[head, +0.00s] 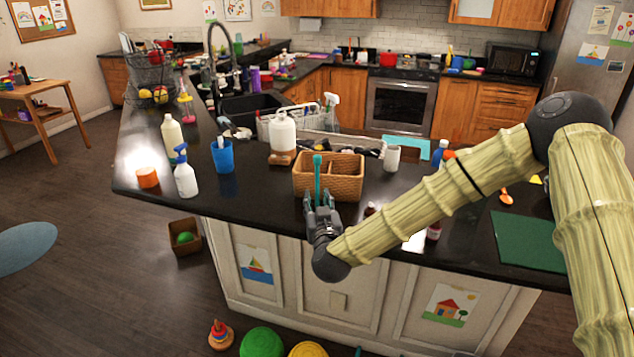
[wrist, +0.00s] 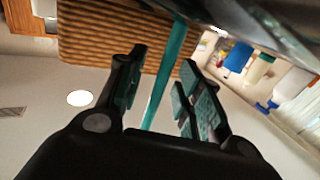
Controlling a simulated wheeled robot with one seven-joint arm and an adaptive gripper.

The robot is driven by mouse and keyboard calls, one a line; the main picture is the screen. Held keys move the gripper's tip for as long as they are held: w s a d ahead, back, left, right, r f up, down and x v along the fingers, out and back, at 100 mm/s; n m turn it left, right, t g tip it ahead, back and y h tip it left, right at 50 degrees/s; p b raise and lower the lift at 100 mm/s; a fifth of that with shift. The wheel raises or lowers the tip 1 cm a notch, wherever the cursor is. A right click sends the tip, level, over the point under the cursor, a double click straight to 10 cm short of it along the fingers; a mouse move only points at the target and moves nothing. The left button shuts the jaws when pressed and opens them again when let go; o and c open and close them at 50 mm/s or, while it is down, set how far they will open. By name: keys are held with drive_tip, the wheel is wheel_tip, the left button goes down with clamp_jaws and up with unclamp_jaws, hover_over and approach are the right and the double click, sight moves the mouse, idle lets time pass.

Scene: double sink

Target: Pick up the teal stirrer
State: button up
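The teal stirrer (head: 317,172) is thin and long and stands upright in front of the wicker basket, near the counter's front edge. My gripper (head: 320,198) is at its lower part, at the counter edge. In the wrist view, the stirrer (wrist: 164,78) runs between the two fingers of my gripper (wrist: 163,62). The fingers are apart, with a visible gap on each side of the stirrer, so it does not look clamped. The stirrer's lower end is hidden by my gripper in the head view.
The divided wicker basket (head: 342,188) is just behind my gripper; its woven side fills the wrist view's top (wrist: 100,45). A blue cup (head: 222,156), a spray bottle (head: 185,178) and an orange jar (head: 147,178) stand left.

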clamp_jaws()
drive_tip(key=shift+r, duration=0.1)
